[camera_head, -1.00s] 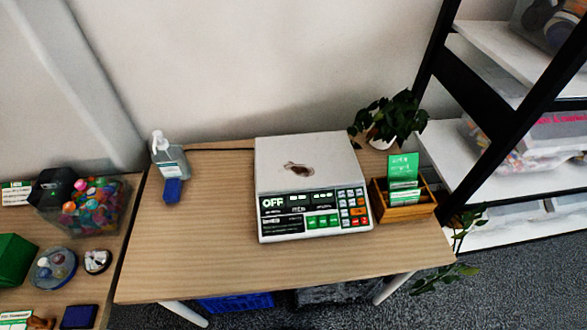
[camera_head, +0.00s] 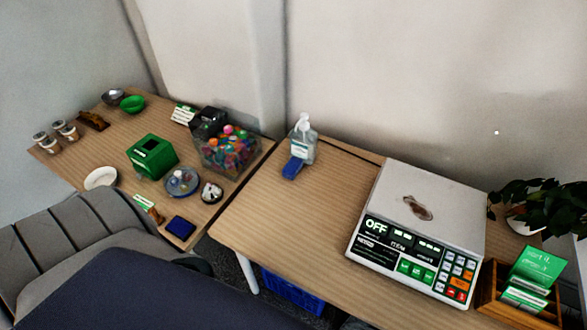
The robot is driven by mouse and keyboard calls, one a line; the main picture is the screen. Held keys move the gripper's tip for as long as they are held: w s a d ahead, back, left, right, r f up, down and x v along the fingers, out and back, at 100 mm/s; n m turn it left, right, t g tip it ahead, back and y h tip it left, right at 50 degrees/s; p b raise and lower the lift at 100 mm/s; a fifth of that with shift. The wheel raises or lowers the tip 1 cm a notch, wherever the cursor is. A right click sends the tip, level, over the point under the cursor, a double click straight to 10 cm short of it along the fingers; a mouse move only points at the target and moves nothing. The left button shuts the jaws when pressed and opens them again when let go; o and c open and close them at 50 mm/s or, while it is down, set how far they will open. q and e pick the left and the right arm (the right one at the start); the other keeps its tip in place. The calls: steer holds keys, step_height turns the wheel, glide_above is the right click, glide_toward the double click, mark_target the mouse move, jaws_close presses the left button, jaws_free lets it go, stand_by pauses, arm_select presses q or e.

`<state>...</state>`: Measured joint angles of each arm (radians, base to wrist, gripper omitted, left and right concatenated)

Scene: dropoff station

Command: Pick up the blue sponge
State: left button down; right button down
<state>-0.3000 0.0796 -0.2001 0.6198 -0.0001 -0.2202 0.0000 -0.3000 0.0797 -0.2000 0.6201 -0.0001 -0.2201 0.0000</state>
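A small blue block (camera_head: 293,168), which looks like the blue sponge, sits at the foot of a clear pump bottle (camera_head: 304,143) on the right table (camera_head: 270,215). It seems to touch the bottle or stand just in front of it. A flat dark blue square (camera_head: 180,227) lies near the front edge of the left table; I cannot tell what it is made of. Neither of my grippers is in view.
A white scale (camera_head: 430,200) reading OFF and a wooden card holder (camera_head: 515,305) stand to the right, by a plant (camera_head: 545,205). A bin of colourful pieces (camera_head: 228,150) and a green box (camera_head: 152,156) stand on the left table. A grey seat (camera_head: 75,230) is at lower left.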

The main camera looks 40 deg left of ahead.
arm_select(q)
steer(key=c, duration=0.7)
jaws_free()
